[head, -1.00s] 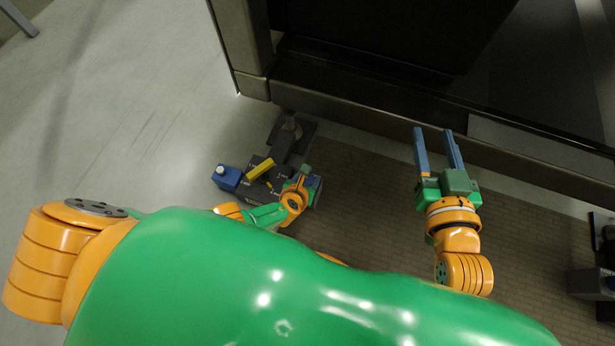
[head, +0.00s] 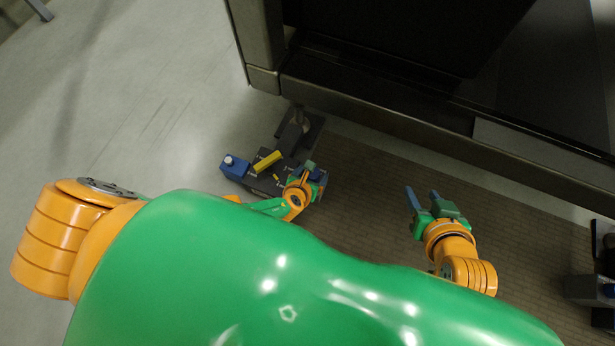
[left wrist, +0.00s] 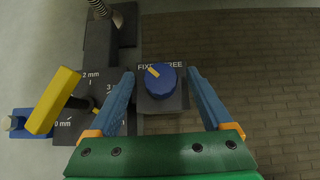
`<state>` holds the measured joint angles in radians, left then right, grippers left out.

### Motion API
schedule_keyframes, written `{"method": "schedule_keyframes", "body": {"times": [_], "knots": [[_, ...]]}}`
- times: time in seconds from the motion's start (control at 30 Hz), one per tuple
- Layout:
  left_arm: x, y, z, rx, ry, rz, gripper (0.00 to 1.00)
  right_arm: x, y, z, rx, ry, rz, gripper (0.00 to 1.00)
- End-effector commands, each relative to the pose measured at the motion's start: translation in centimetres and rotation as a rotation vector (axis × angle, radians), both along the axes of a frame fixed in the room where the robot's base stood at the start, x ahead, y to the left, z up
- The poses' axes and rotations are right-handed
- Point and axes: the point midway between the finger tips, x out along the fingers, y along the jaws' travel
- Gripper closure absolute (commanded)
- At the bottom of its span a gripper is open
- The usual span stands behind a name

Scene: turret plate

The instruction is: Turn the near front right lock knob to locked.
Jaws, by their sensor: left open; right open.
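The blue round lock knob (left wrist: 160,82) sits on a dark block in the left wrist view. Its yellow mark points up and left, toward the "FIX" side of a label (left wrist: 160,66) that also reads "FREE", partly covered by the knob. My left gripper (left wrist: 160,88) is open, with one blue finger on each side of the knob; I cannot tell whether either touches it. In the head view my left gripper (head: 308,170) is over the right end of the dark turret plate (head: 268,184) and hides the knob. My right gripper (head: 422,194) is open and empty, off to the right.
A yellow lever (left wrist: 54,102) and a blue block with a pale knob (left wrist: 16,122) lie left of the knob, by a millimetre scale. A dark machine frame (head: 400,115) runs behind. Brown brick-patterned floor (head: 360,190) is clear between my grippers.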

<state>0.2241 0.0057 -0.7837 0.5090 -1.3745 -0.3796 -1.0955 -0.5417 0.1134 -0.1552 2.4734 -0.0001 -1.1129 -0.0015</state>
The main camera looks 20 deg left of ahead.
Motion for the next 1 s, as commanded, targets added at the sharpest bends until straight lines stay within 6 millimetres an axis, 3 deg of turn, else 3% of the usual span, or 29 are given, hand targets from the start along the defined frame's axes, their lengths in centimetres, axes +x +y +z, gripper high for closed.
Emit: {"method": "schedule_keyframes", "body": {"times": [0.4,0.7,1.0], "knots": [[-2.2,0.0,2.7,-0.001,0.001,-0.002,0.16,-8.9,-2.4,-7.1,-0.09,0.535,-0.034,0.5],[-3.7,0.0,4.0,-0.001,0.0,-0.001,0.16,-9.0,-2.5,-11.6,-0.098,0.56,-0.034,0.5],[-3.8,0.0,4.0,-0.001,0.0,-0.001,0.16,-9.0,-2.5,-12.2,-0.098,0.56,-0.034,0.5]]}}
